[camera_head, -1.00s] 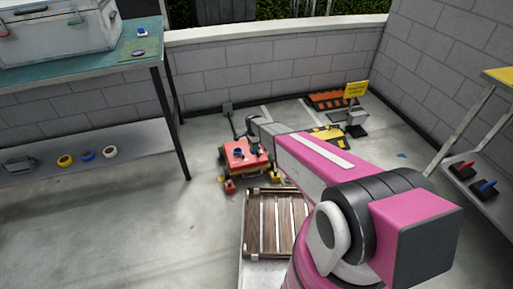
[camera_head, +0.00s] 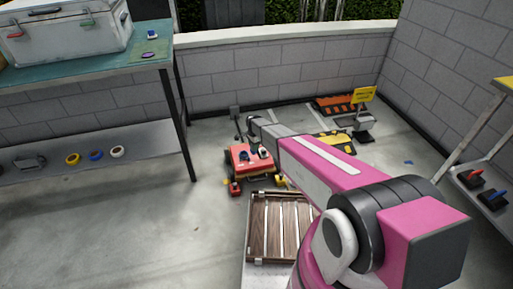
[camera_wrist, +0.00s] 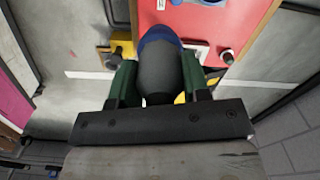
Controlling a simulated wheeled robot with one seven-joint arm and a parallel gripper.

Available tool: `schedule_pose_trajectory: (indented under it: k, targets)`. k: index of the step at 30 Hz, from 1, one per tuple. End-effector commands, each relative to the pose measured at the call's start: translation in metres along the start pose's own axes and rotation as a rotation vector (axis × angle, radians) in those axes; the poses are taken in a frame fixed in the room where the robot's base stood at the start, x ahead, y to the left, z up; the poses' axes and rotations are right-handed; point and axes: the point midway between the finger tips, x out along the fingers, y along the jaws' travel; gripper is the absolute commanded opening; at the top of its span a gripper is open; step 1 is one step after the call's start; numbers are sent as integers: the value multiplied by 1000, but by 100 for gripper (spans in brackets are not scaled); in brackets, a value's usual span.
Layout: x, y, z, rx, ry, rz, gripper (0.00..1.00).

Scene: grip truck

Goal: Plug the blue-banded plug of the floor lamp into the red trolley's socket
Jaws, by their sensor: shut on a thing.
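The red trolley (camera_head: 240,168) stands on the floor at the middle of the head view. Its red top (camera_wrist: 231,22) fills the upper right middle of the wrist view. My gripper (camera_wrist: 157,82) has green fingers closed on both sides of a dark grey plug (camera_wrist: 160,72) with a blue band (camera_wrist: 158,36). The plug is above the trolley top, near its edge; whether they touch I cannot tell. A white plate (camera_wrist: 198,50) shows partly behind the plug. A blue and dark fitting (camera_wrist: 200,2) is cut off at the top edge. The socket's openings and the lamp are not clearly visible.
A slatted wooden crate (camera_head: 280,236) stands in front of the trolley. A workbench (camera_head: 90,48) with a metal case and tape rolls is at left. A yellow sign (camera_head: 364,95) and an orange-black item (camera_head: 340,104) are behind. A shelf (camera_head: 495,205) is at right.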

Motion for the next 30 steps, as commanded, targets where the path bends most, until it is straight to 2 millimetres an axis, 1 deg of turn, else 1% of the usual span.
schedule_pose_trajectory:
  k: [1, 6, 27, 30]
  targets:
    - [0, -6, 2, -1, 0, 0, 14]
    - [0, -20, 7, 0, 0, 0, 14]
    - [0, -75, 27, 0, 0, 0, 14]
    - [0, -81, 29, 0, 0, 0, 14]
